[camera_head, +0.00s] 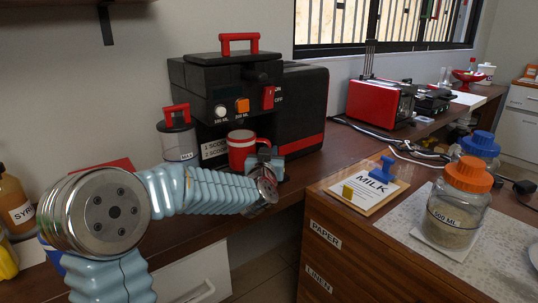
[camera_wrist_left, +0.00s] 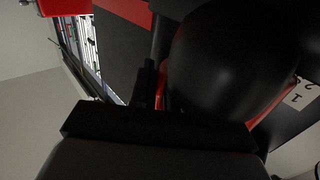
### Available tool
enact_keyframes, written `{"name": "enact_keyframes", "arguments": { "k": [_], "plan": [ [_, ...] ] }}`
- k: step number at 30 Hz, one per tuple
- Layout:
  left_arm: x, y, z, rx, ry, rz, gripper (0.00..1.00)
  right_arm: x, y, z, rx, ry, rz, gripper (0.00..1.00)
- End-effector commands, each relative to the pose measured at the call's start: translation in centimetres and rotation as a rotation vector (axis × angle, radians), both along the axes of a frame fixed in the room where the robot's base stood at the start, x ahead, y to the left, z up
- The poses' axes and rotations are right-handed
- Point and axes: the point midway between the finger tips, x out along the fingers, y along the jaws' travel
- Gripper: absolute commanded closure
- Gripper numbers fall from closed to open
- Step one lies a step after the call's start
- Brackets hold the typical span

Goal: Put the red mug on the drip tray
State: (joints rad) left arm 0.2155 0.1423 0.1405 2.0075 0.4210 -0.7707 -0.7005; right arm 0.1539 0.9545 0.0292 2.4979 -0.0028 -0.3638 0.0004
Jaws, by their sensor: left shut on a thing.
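The red mug (camera_head: 241,146), with a white band, is upright at the front of the black coffee machine (camera_head: 221,76), below its buttons. My left gripper (camera_head: 262,158) is at the mug's right side, shut on it; its fingers are partly hidden. The drip tray cannot be made out behind the mug and my arm, so I cannot tell whether the mug touches it. In the left wrist view, dark gripper parts fill the bottom, and slivers of red (camera_wrist_left: 272,108) show around a large dark rounded shape. My right gripper is not in view.
A clear canister with a red handle (camera_head: 178,138) stands left of the mug. A red toaster (camera_head: 380,103) and cables are farther right on the counter. An orange-lidded jar (camera_head: 456,205) and a MILK card (camera_head: 368,188) are on the near right surface.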

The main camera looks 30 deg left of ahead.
Motion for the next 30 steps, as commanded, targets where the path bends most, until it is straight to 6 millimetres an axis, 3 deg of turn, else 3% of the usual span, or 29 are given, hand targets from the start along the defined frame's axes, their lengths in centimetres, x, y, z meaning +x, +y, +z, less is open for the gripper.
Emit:
{"name": "enact_keyframes", "arguments": {
  "k": [1, 4, 5, 9, 17, 22, 30],
  "plan": [
    [0.0, 0.1, -0.9, 0.000, 0.011, 0.002, 1.00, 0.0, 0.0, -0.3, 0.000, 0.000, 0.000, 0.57],
    [0.0, 0.2, -0.9, 0.000, 0.014, 0.002, 1.00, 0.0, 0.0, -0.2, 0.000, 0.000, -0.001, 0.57],
    [0.0, 0.2, -1.0, -0.002, 0.017, 0.003, 0.79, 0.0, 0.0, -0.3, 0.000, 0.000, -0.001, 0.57],
    [0.0, 0.3, -1.2, -0.002, 0.020, 0.003, 0.58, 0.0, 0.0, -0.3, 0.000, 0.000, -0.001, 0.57],
    [-0.1, 0.3, -1.4, -0.002, 0.024, 0.005, 0.58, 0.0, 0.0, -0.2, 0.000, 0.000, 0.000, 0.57],
    [-0.1, 0.4, 0.4, -0.001, 0.024, 0.007, 0.58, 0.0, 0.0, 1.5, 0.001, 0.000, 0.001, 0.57],
    [-6.1, -2.3, 0.2, 0.000, 0.012, 0.002, 0.58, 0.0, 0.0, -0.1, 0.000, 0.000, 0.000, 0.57]
  ]
}}
